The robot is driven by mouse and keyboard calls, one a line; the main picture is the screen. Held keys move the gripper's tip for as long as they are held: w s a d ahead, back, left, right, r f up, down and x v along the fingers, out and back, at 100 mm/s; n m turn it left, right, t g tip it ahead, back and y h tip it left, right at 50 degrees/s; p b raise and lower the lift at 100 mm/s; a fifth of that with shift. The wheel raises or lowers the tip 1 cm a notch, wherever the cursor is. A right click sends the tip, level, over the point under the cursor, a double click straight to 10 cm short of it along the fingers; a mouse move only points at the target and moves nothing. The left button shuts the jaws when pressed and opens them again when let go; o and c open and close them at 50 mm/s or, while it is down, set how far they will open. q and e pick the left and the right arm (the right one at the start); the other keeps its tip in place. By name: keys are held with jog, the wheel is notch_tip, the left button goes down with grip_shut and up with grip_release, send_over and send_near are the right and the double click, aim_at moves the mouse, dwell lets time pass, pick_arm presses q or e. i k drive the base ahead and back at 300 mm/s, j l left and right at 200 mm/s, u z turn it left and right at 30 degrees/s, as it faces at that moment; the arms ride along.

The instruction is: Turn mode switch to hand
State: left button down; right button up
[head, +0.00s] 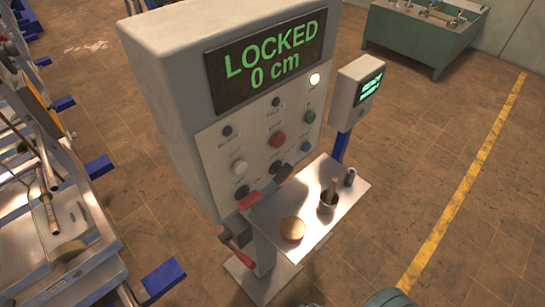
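A grey control box (165,90) stands on a pedestal in the middle of the head view. Its screen (267,62) reads "LOCKED 0 cm" in green. Its sloping panel holds a white button (239,167), a red button (278,140), a green button (309,117), a blue button (306,146), several dark knobs and a lit white lamp (315,79). A red handle (249,200) and a dark handle (283,173) stick out at the panel's lower edge. The labels are too small to read, so I cannot tell which control is the mode switch. Neither gripper shows.
A metal shelf (265,215) below the panel carries a brass disc (292,229), a dark cup (328,201) with a stick, and a small cylinder (350,178). A smaller display box (345,95) stands right. Metal equipment (100,240) fills the left.

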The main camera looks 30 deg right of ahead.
aim_at(282, 173)
jog(key=l+u, duration=0.1)
jog(key=l, duration=0.4)
jog(key=k+l+u, duration=0.1)
jog(key=l, duration=0.35)
jog(key=l+u, duration=0.15)
jog(key=l, duration=0.35)
jog(key=k+l+u, duration=0.1)
jog(key=l, duration=0.4)
jog(key=k+l+u, duration=0.1)
jog(key=l, duration=0.35)
jog(key=k+l+u, duration=0.1)
jog(key=l, duration=0.35)
jog(key=k, duration=0.05)
